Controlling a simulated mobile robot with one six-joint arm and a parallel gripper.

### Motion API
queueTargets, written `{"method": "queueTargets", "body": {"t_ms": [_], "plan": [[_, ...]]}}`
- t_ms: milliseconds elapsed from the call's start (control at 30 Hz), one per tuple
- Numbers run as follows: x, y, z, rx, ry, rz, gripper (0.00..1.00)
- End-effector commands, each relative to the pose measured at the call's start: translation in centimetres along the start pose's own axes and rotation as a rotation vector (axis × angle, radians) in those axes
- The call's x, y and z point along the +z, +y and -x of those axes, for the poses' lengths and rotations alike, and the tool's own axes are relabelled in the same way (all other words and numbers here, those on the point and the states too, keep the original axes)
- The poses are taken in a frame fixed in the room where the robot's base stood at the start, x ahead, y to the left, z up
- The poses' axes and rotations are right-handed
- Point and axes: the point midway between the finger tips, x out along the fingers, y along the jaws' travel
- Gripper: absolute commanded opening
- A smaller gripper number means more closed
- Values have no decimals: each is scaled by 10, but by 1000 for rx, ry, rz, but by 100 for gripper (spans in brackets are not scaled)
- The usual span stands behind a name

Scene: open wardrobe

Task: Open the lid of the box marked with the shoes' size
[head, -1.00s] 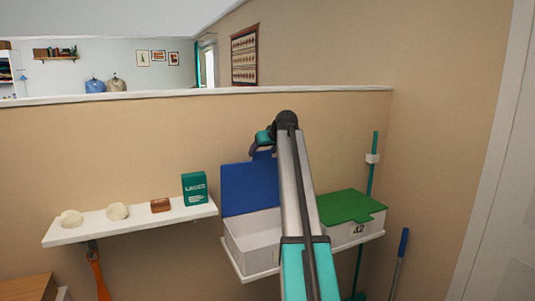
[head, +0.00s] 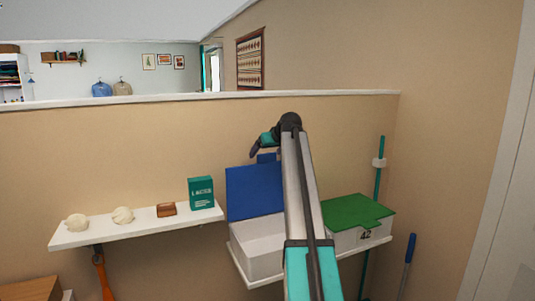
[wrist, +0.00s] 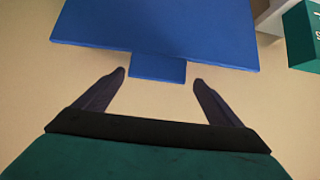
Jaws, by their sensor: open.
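A white box (head: 262,243) with its blue lid (head: 252,190) standing open sits on a wall shelf in the head view. Its front shows no readable number. A second white box with a closed green lid (head: 355,215) and the number 42 (head: 366,235) stands to its right, partly hidden by my arm. My gripper (wrist: 161,78) is open and empty; in the wrist view the blue lid's tab (wrist: 158,69) lies just beyond and between the fingertips. The wrist view is upside down relative to the head view. No shoes are visible.
A left shelf (head: 75,237) holds two pale rolled items, a brown block (head: 166,210) and a green carton (head: 201,193). A teal pole (head: 379,175) and a blue-handled stick (head: 409,248) stand right of the boxes. The wall above the boxes is bare.

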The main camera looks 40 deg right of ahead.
Motion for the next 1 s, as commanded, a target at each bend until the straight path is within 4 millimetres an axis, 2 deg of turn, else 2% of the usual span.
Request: {"method": "queueTargets", "body": {"t_ms": [267, 467, 667, 1000], "plan": [[3, 3, 0, 3, -4, -1, 89], [4, 4, 10, 5, -4, -2, 89], [4, 4, 33, 5, -3, -2, 89], [3, 4, 82, 5, -2, -2, 89]]}}
